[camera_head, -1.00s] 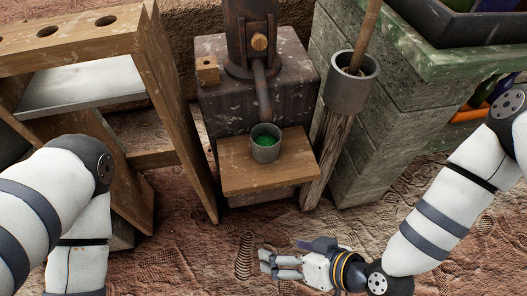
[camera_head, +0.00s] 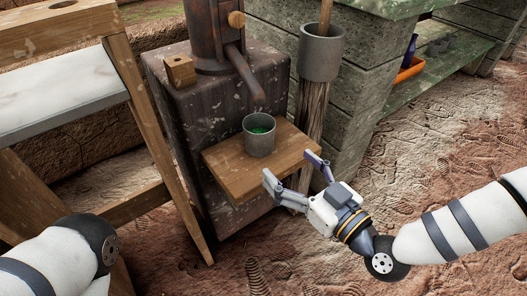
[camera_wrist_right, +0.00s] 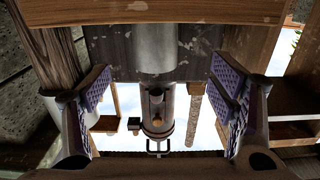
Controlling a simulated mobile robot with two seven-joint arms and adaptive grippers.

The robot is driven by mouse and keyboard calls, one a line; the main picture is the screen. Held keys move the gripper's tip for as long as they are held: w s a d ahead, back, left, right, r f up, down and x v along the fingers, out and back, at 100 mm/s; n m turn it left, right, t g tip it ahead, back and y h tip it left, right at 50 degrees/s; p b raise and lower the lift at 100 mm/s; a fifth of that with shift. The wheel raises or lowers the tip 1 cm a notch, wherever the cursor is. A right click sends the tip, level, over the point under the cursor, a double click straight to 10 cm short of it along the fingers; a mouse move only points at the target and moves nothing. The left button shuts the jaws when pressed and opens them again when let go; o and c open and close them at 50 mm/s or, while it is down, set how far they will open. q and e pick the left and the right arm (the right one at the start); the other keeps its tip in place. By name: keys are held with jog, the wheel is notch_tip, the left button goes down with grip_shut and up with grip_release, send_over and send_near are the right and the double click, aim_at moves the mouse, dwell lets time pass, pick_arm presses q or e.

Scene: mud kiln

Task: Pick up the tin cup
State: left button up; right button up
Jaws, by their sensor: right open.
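The tin cup (camera_head: 259,144) is a small grey cylinder with green contents. It stands upright on a wooden board (camera_head: 232,180) below a metal spout. My right gripper (camera_head: 290,168) is open and empty at the board's front right edge. Its fingers point toward the cup and are apart from it. In the right wrist view, which appears upside down, the cup (camera_wrist_right: 156,48) shows between and beyond the two spread fingers (camera_wrist_right: 160,87), against the board at the top. My left gripper is out of view; only part of my left arm shows at the lower left.
A rusty pump (camera_head: 208,35) with its spout (camera_head: 246,75) rises behind the cup on a dark block. A small wooden block (camera_head: 180,70) sits there too. A grey pot (camera_head: 320,55) on a post stands behind right. A wooden rack (camera_head: 148,125) is at left.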

aim_at(252, 127)
jog(key=b+x, duration=0.2)
jog(key=x, duration=0.4)
jog(key=b+x, duration=0.2)
jog(key=x, duration=0.3)
jog(key=shift+w+r, duration=0.1)
jog(key=shift+w, duration=0.45)
jog(key=shift+w+r, duration=0.1)
jog(key=shift+w, duration=0.05)
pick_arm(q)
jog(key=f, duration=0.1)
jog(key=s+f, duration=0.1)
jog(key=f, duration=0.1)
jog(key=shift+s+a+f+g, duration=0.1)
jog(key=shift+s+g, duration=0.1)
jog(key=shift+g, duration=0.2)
pick_arm(e)
jog(key=c, duration=1.2)
